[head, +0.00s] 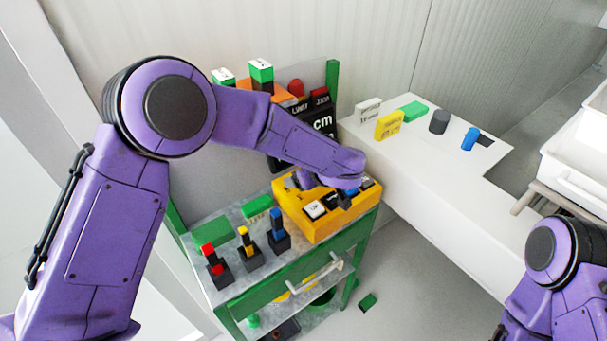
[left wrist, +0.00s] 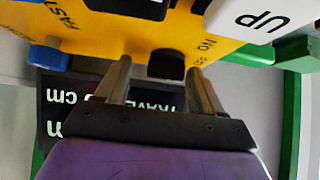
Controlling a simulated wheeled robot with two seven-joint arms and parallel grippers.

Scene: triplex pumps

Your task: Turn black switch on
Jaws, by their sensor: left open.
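The yellow control box (head: 312,228) sits on the right end of the green-framed cart's top. In the left wrist view, its yellow face (left wrist: 110,35) carries a black switch (left wrist: 166,64) with lettering beside it that reads upside down, apparently "ON". My left gripper (left wrist: 160,72) is open, with one finger on each side of the black switch. I cannot tell whether the fingers touch it. In the head view, my left gripper (head: 343,194) is low over the box and partly hidden by its own wrist. My right gripper is out of view.
A blue knob (left wrist: 47,57) is near the "FAST" lettering, and a white "UP" button (left wrist: 258,20) is at upper right. Red, yellow and blue levers (head: 277,234) stand left of the box. A white counter (head: 425,190) with small blocks lies to the right.

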